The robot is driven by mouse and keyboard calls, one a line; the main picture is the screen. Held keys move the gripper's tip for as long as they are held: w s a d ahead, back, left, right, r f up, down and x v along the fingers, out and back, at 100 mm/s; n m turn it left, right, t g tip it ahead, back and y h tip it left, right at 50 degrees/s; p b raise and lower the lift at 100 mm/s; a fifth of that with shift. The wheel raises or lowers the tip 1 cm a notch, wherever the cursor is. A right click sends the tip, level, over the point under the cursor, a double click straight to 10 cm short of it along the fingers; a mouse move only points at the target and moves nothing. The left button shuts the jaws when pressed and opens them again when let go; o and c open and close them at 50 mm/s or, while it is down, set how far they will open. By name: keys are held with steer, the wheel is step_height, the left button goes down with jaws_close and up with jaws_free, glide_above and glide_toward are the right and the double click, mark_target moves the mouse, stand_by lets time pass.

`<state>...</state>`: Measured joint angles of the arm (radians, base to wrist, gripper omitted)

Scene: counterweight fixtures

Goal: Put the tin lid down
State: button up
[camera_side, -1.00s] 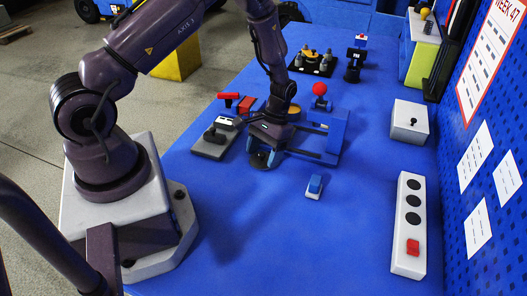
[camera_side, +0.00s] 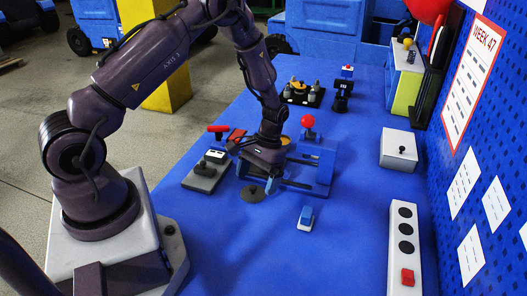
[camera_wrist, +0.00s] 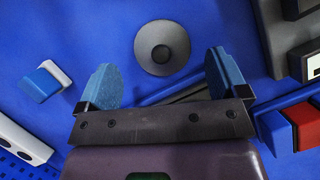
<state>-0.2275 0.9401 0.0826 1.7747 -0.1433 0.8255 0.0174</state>
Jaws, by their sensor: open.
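The tin lid is a dark grey disc with a small knob in its middle. It lies flat, knob up, on the blue table (camera_side: 250,245), and shows in the side view (camera_side: 251,195) and whole in the wrist view (camera_wrist: 164,46). My gripper (camera_side: 256,177) is just above and behind the lid in the side view. In the wrist view my gripper (camera_wrist: 162,80) has its two blue fingertips wide apart, one to each side below the lid. Nothing is between them, and neither finger appears to touch the lid.
A blue fixture (camera_side: 325,170) stands right behind my gripper, with a red ball (camera_side: 308,120) behind it. A grey fixture (camera_side: 203,178) is at left. A blue-and-white block (camera_side: 306,217) and a long white button box (camera_side: 404,260) are at right. The front table is clear.

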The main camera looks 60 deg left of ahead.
steer(key=v, duration=0.9)
steer(key=shift+r, duration=0.4)
steer(key=shift+w+a, duration=0.1)
step_height(320, 180, up, 15)
steer(key=m+t+y, duration=0.1)
steer(key=m+t, duration=0.1)
steer(key=t, duration=0.2)
glide_above(261, 187)
steer(key=s+d, duration=0.6)
steer(key=s, duration=0.1)
steer(key=s+d+r+m+t, duration=0.2)
steer(key=s+d+r+t, duration=0.2)
steer(key=s+r, duration=0.3)
steer(key=shift+s+r+t+y, duration=0.4)
steer(key=shift+r+t, duration=0.3)
steer(key=shift+t, duration=0.2)
